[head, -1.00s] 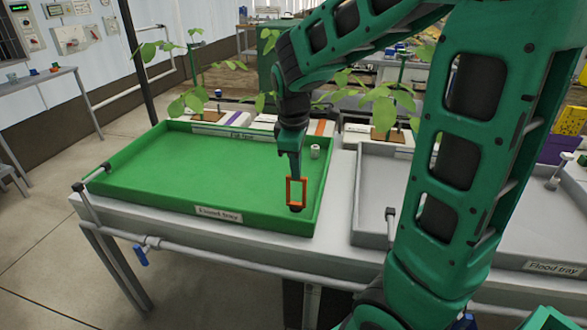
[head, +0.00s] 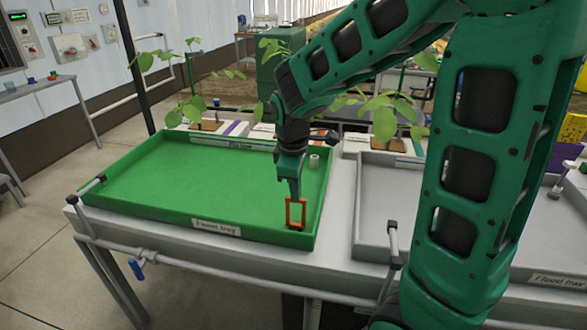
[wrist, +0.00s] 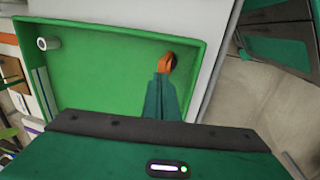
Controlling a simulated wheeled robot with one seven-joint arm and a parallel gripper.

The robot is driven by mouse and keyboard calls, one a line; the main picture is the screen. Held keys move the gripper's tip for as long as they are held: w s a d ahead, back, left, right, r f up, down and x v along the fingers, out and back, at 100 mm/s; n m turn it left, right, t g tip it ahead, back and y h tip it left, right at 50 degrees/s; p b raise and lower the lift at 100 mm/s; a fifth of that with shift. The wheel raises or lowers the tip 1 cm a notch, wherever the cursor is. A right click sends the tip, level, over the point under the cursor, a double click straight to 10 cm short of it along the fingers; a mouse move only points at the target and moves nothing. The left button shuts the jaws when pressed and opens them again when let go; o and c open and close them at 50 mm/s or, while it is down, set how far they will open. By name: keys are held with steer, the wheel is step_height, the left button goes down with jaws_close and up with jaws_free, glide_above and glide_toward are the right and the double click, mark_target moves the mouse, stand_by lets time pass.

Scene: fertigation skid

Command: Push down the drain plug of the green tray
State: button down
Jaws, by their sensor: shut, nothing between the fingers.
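The green tray (head: 180,185) is a shallow rectangular basin at the left of the bench. A short white cylinder (head: 314,161) stands in its back right part; it also shows in the wrist view (wrist: 48,43). My gripper (head: 295,224) is shut and empty, pointing down inside the tray's front right part, close to the right wall. Its orange fingers (wrist: 168,62) also show in the wrist view. A small dark orange-brown bit shows at the fingertips; I cannot tell whether it is the drain plug or whether the tips touch it. The fingers hide the spot below them.
A grey flood tray (head: 376,185) stands to the right, partly behind my arm. Pipes with a blue valve handle (head: 136,268) run along the bench front. Potted seedlings (head: 205,125) stand behind the trays. The green tray's left floor is clear.

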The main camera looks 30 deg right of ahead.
step_height(320, 180, up, 13)
steer(key=s+a, duration=0.1)
steer(key=s, duration=0.1)
steer(key=shift+a+r, duration=0.2)
steer(key=shift+a, duration=0.15)
steer(key=s+d+f+m, duration=0.3)
steer(key=s+d+m, duration=0.1)
steer(key=s, duration=0.3)
steer(key=s+d+f+m+g+y, duration=0.1)
steer(key=s+d+f+m, duration=0.2)
steer(key=s+m, duration=0.3)
steer(key=s+d+f+m, duration=0.3)
steer(key=s+d+m, duration=0.2)
steer(key=s, duration=0.5)
steer(key=shift+s+f+m+g+y, duration=0.2)
steer(key=shift+f+m+g+y, duration=0.15)
steer(key=shift+m, duration=0.25)
